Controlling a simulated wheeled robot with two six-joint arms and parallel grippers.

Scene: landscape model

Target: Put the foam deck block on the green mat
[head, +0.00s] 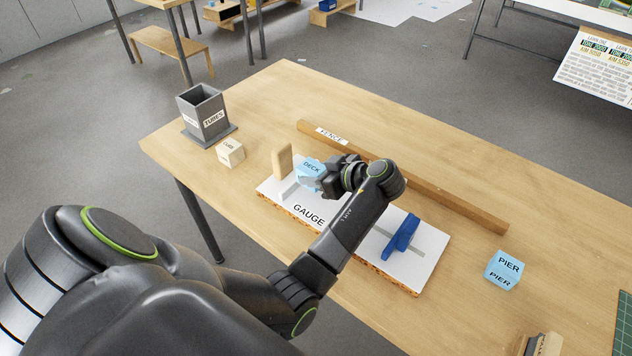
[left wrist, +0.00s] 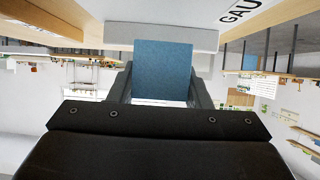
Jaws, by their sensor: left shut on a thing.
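The light blue foam deck block (head: 310,169), labelled DECK, is at the white gauge board in the middle of the table. My left gripper (head: 326,180) is shut on it, and the arm hides part of the block. In the left wrist view the block (left wrist: 163,70) shows as a blue face between the fingers of my left gripper (left wrist: 160,88). I cannot tell whether the block touches the gauge. The green mat (head: 622,325) shows only in part at the right edge of the head view. My right gripper is not in view.
The gauge board (head: 436,247) carries an upright wooden piece (head: 282,161) and a blue piece (head: 402,236). Behind it runs the wooden fence (head: 440,192). A blue pier block (head: 503,270) stands between the gauge and mat.

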